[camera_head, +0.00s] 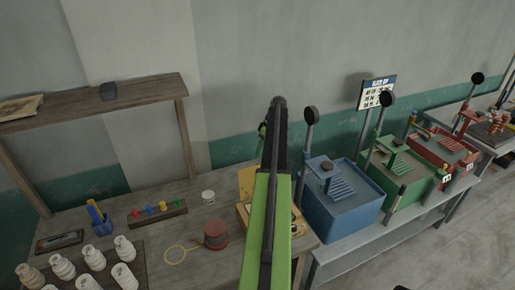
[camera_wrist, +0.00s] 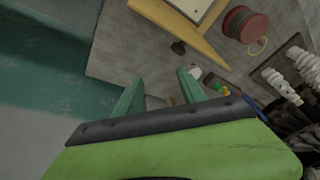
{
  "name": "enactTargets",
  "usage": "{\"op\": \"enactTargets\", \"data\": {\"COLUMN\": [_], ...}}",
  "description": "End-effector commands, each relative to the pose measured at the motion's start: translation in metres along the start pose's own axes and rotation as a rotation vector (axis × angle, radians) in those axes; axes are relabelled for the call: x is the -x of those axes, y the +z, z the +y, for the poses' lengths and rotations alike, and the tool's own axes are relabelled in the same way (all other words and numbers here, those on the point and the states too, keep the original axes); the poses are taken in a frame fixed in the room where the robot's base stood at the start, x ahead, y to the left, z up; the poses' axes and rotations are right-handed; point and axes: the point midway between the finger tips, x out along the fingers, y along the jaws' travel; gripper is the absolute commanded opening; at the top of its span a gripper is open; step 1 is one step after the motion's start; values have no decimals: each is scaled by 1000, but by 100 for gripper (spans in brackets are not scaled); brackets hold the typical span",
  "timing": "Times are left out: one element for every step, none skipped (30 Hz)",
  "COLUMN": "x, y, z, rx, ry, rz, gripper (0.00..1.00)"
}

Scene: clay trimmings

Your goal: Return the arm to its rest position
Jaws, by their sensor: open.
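My arm (camera_head: 266,215) rises in the middle of the head view, green with a black top edge, over the workbench. My gripper (camera_wrist: 158,88) shows in the wrist view as two green fingers set apart, with nothing between them. In the head view only a small green part of it shows beside the far end of the arm, near the wall; the rest is hidden. The fingers appear apart from the things on the bench.
Blue (camera_head: 343,208), green (camera_head: 402,183) and red bins stand at right. A shelf (camera_head: 90,100) is at left.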

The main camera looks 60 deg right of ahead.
Motion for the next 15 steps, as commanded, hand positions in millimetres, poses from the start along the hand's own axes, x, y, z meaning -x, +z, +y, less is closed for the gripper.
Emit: {"op": "enactTargets", "data": {"x": [17, 19, 22, 22, 23, 22, 22, 21, 20, 20, 20, 20, 20, 20, 20], "y": [-2, -2, -1, -1, 0, 0, 1, 1, 1, 1, 1, 1, 1, 1, 1], "z": [0, 0, 0, 0, 0, 0, 1, 1, 1, 1, 1, 1, 1, 1, 1], "rx": [-1, -1, -1, -1, -1, -1, -1, -1, 0, 0, 0, 0, 0, 0, 0], "ry": [0, 0, 0, 0, 0, 0, 0, 0, 0, 0, 0, 0, 0, 0, 0], "rz": [0, 0, 0, 0, 0, 0, 0, 0, 0, 0, 0, 0, 0, 0, 0], "gripper": [48, 48, 48, 48, 48, 48, 48, 48, 48, 48, 48, 48, 48, 48, 48]}}
